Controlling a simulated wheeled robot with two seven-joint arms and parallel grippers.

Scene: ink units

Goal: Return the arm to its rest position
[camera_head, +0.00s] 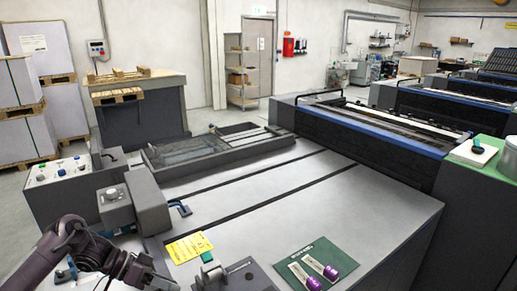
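My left arm comes in at the bottom left, dark and bent. Its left gripper (160,281) is at the bottom edge, left of a small grey block with a green part (212,272). The fingers are small and partly cut off by the frame edge, so I cannot tell whether they are open or shut. I see nothing clearly held in it. My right arm and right gripper are not in view.
A grey machine table (340,205) spreads ahead, mostly bare. A yellow label (188,248) lies near the gripper. A green mat (338,257) carries two purple-ended cylinders. Grey boxes (150,201) and a control panel (60,170) stand at the left. A press (370,135) stands behind.

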